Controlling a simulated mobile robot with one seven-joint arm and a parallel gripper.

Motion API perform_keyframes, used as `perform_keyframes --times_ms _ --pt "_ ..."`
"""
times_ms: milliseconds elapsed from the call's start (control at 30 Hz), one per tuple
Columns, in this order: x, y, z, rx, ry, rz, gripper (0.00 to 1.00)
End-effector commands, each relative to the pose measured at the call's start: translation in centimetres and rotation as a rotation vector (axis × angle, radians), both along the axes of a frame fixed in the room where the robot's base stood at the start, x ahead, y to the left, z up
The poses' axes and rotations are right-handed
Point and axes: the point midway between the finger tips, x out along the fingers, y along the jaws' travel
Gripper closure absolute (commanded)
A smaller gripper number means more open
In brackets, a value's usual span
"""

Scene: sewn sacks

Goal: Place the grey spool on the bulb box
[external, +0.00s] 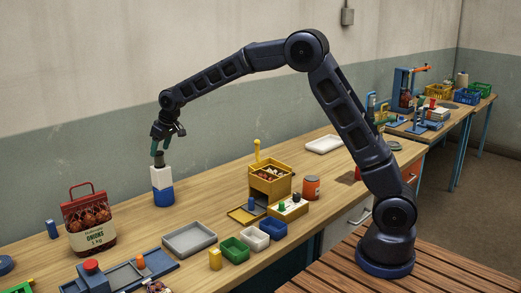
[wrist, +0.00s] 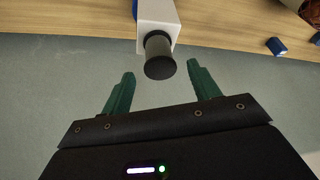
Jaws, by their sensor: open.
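The bulb box (external: 162,175) is a white and blue upright box near the back edge of the bench; its white part also shows at the top of the wrist view (wrist: 155,12). The dark grey spool (external: 159,160) stands upright on its top, and its round dark end faces the camera in the wrist view (wrist: 160,66). My gripper (external: 158,146) is just above the spool, pointing down. In the wrist view its green fingers (wrist: 160,76) are apart with nothing between them, and the spool's end lies just past the tips, roughly centred.
A grey tray (external: 190,239), small green, white and blue bins, and a yellow box (external: 269,187) lie to the right and front. Bare bench surrounds the bulb box.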

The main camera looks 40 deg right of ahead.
Motion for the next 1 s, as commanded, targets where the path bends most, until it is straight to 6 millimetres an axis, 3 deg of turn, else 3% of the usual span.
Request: perform_keyframes --times_ms 100,300,733,867,1000 --pt "-0.8 -0.3 2.3 0.001 -0.002 0.000 0.39" --pt "-1.9 -0.7 4.9 0.001 -0.001 0.000 0.39" --pt "-2.7 -1.5 6.6 0.001 -0.001 -0.004 0.39" --pt "-4.2 -3.9 8.3 0.001 -0.003 -0.022 0.39" --pt "-7.4 -8.0 11.0 0.004 -0.005 -0.053 0.39"
